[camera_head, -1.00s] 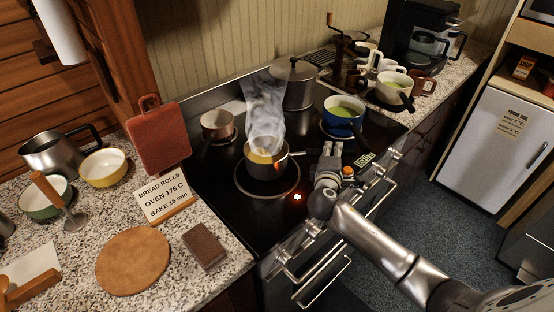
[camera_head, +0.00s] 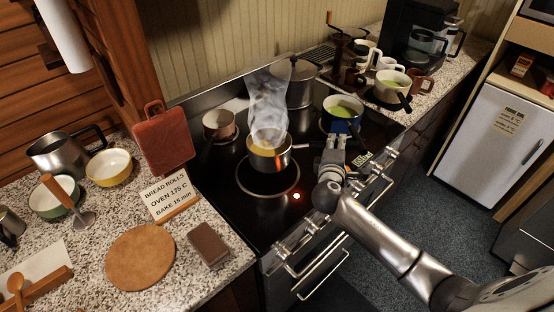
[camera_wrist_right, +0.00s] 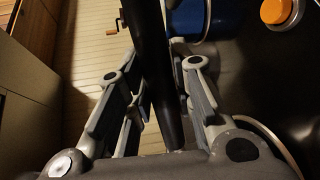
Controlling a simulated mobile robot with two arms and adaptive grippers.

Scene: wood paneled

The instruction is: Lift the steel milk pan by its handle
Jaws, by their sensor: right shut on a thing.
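The steel milk pan (camera_head: 268,160) is over the front burner ring (camera_head: 264,192), upright, with yellow steaming contents. It overlaps the back part of the ring; a gap under its base is hard to make out. Its dark handle points right, toward my right gripper (camera_head: 337,145). In the right wrist view, my right gripper (camera_wrist_right: 160,100) is shut on the dark handle (camera_wrist_right: 152,45), which runs between its fingers. My left gripper is not in view.
A blue pot (camera_head: 343,112) with green contents stands close beyond my right gripper. A lidded steel pot (camera_head: 300,88) is behind the pan, and a small pan (camera_head: 219,124) is at the back left. The stove front left of the ring is clear.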

